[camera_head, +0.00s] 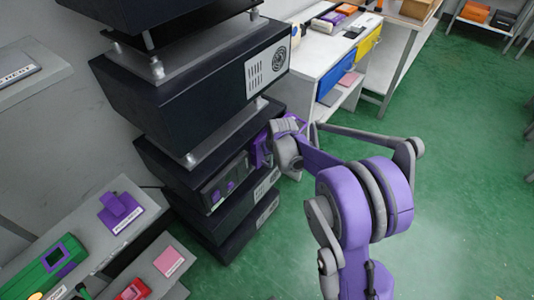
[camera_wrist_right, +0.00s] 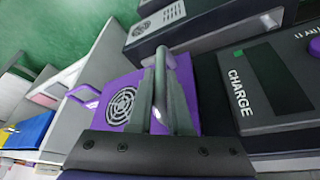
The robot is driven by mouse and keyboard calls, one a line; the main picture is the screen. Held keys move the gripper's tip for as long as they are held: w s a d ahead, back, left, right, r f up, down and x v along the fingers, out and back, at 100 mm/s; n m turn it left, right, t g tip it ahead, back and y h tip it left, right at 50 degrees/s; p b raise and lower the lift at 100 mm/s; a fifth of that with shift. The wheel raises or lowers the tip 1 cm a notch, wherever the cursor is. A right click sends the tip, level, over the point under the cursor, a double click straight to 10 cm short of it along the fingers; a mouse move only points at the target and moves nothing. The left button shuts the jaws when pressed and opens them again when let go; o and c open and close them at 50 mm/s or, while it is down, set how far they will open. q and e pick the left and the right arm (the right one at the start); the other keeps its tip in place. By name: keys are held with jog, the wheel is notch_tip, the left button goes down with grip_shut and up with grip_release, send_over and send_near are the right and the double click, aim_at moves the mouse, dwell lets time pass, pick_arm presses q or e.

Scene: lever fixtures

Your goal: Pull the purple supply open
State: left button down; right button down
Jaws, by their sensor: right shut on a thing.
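The purple supply (camera_head: 259,150) is a purple unit in the black rack, at the right end of a shelf beside a dark panel. In the right wrist view its purple face (camera_wrist_right: 118,103) has a round fan grille. My right gripper (camera_head: 270,139) is right at the supply and partly hides it. In the right wrist view the fingers (camera_wrist_right: 161,85) are close together in front of the purple face, shut on the supply's handle, which they mostly hide. I cannot tell how far the supply stands out of the rack. My left gripper is not in view.
The black rack (camera_head: 190,95) rises on the left, with a dark CHARGE panel (camera_wrist_right: 262,85) beside the supply. A grey sloped console (camera_head: 85,235) stands at lower left. A white bench (camera_head: 318,55) is behind. Green floor (camera_head: 460,180) is open at right.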

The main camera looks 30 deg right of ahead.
jog(key=s+d, duration=0.4)
jog(key=s, duration=0.7)
jog(key=shift+s+d, duration=0.35)
jog(key=shift+d, duration=0.05)
jog(key=c, duration=0.8)
grip_release()
jog(key=shift+c, duration=0.2)
jog(key=shift+r, duration=0.1)
jog(key=d+p+v, duration=0.1)
jog(key=p+v, duration=0.2)
jog(key=v, duration=0.7)
jog(key=shift+a+r, duration=0.3)
jog(key=shift+a, duration=0.2)
jog(key=shift+s+a, duration=0.1)
jog(key=shift+s, duration=0.05)
